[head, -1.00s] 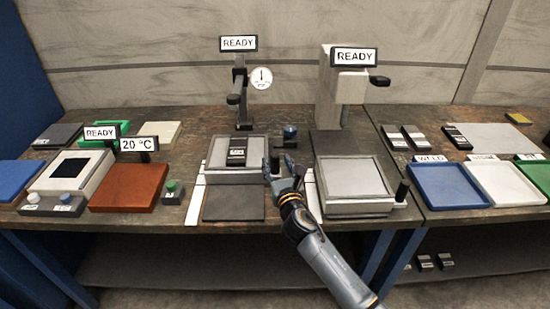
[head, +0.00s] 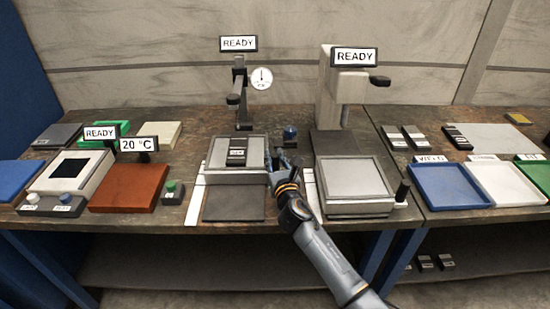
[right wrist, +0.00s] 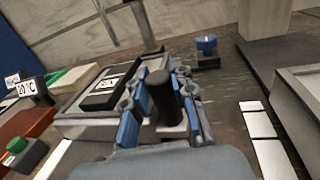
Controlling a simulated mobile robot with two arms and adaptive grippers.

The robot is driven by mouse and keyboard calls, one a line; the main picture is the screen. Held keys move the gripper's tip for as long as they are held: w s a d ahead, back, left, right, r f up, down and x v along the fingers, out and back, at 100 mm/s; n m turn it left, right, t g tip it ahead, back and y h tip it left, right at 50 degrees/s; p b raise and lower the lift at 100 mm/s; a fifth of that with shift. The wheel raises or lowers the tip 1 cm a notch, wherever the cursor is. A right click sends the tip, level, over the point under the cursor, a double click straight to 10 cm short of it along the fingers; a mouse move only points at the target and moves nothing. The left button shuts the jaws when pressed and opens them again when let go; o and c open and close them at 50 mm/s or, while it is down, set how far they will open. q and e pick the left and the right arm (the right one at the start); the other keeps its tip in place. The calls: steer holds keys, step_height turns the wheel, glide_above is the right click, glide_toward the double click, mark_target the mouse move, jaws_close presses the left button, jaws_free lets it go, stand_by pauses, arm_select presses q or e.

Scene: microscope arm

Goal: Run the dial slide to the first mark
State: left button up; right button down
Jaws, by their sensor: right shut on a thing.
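The dial slide (head: 217,160) is a light grey square plate under the dial gauge (head: 261,78), with a dark labelled block (head: 237,152) on top. Its upright black handle (right wrist: 162,98) shows in the right wrist view, at the slide's right side. My right gripper (head: 283,168) is at that side, its blue-padded fingers (right wrist: 160,112) shut around the handle. In the head view the gripper hides the handle. White strips (head: 196,198) run along the slide's track; I cannot make out their marks. My left gripper is not in view.
A dark pad (head: 234,203) lies in front of the slide. A blue knob (head: 290,133) stands behind my gripper. To the right is a second grey slide (head: 355,178) with its own black handle (head: 402,190). Trays (head: 448,185) stand further right.

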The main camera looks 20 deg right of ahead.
steer(key=shift+w, duration=0.1)
steer(key=shift+w+d+r, duration=0.1)
steer(key=shift+w+r, duration=0.05)
steer(key=shift+w, duration=0.2)
steer(key=c, duration=1.1)
jaws_free()
steer(key=shift+s, duration=0.15)
steer(key=s, duration=1.1)
steer(key=shift+s+a, duration=0.4)
steer(key=shift+a, duration=0.05)
